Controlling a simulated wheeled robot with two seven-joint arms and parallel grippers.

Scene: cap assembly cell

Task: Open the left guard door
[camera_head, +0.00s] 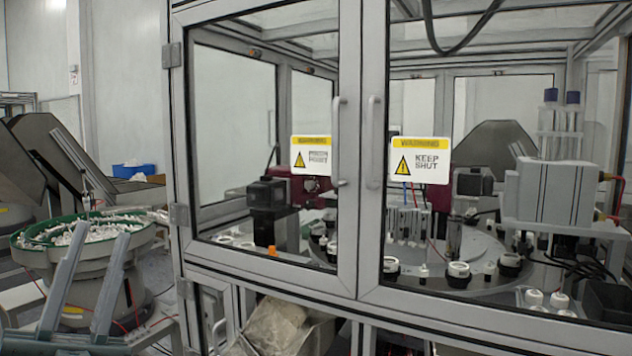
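The left guard door (348,230) is a grey-framed clear panel with a yellow and white warning sign (311,156). It is shut, its edge meeting the right guard door (371,235). Its upright bar handle (338,140) is near the meeting edge. Its hinges (180,215) are on the left post. My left gripper (100,236) shows at the lower left, its two long grey fingers spread apart and pointing up, with nothing between them. It is well left of the door handle and does not touch the door. My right gripper is not in view.
A green-rimmed bowl feeder (30,240) full of white caps stands behind my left gripper. A box with a crumpled bag (275,328) sits below the left door.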

